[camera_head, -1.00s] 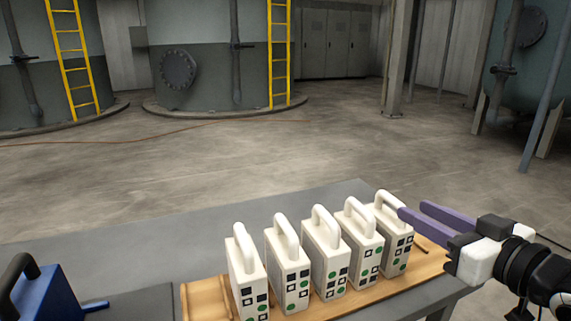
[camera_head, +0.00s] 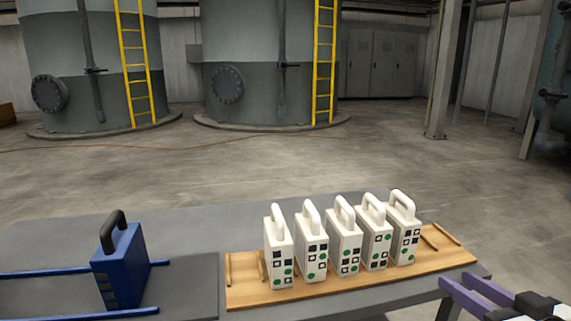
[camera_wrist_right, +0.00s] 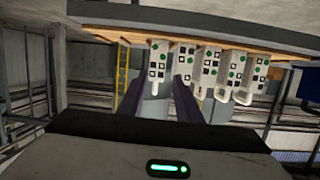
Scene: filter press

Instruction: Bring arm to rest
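My right gripper (camera_head: 457,281) is at the bottom right of the head view, off the table's right front corner. Its two purple fingers are apart with nothing between them. They also show apart in the right wrist view (camera_wrist_right: 160,85), where the scene is upside down. Several white plates with loop handles, such as the leftmost one (camera_head: 278,254), stand upright in a row on a wooden board (camera_head: 330,282). The right gripper is clear of them. My left gripper is not in view.
A blue block (camera_head: 120,270) with a black handle stands between blue rails (camera_head: 45,273) at the left of the grey table (camera_head: 190,225). Thin wooden strips lie on the board's ends. Open floor (camera_head: 350,150) lies beyond, with tanks and yellow ladders behind.

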